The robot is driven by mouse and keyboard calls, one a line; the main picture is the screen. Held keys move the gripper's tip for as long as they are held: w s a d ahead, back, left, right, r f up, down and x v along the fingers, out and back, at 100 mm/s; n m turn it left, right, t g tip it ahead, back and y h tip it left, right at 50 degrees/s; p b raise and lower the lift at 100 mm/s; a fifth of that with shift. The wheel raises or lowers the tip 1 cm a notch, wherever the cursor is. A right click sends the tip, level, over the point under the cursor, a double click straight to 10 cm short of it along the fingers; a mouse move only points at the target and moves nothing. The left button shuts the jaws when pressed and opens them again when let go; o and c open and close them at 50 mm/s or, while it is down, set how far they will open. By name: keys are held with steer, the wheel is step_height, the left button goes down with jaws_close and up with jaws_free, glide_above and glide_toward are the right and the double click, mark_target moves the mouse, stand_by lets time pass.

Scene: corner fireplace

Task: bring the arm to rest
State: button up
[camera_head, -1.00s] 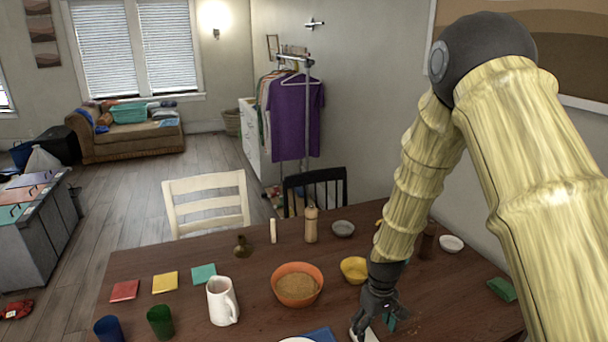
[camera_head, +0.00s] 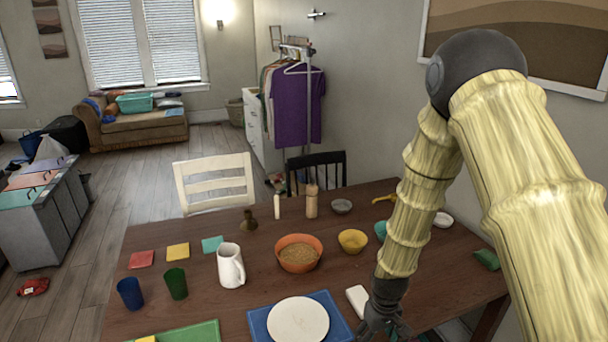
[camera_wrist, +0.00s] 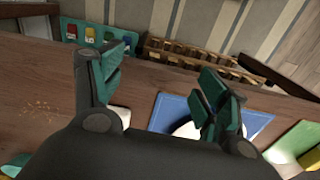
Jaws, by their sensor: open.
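My gripper (camera_head: 384,322) hangs low over the front right of the brown wooden table (camera_head: 190,288) in the head view, beside a white block-like object (camera_head: 358,300). In the wrist view my gripper (camera_wrist: 155,92) shows two dark fingers with teal pads, spread apart with nothing between them. Beyond and below the fingers lie the table top (camera_wrist: 60,95) and a blue mat (camera_wrist: 175,108). A white plate (camera_head: 298,320) rests on the blue mat (camera_head: 262,322) left of my gripper in the head view. My arm comes down from the upper right.
An orange bowl (camera_head: 298,253), yellow bowl (camera_head: 352,240), white pitcher (camera_head: 230,266), and blue (camera_head: 130,293) and green (camera_head: 176,283) cups stand on the table. A green mat (camera_head: 200,333) lies at the front. White (camera_head: 214,185) and black (camera_head: 318,168) chairs stand behind.

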steer(key=s+d+f+m, duration=0.1)
steer(key=s+f, duration=0.4)
steer(key=s, duration=0.6)
steer(key=s+d+f+m, duration=0.1)
steer(key=s+f, duration=0.4)
steer(key=s, duration=0.6)
steer(key=s+d+f+m+b, duration=0.1)
steer(key=s+f, duration=0.4)
steer(key=s, duration=0.5)
steer(key=shift+s+f+m, duration=0.4)
steer(key=shift+d, duration=0.1)
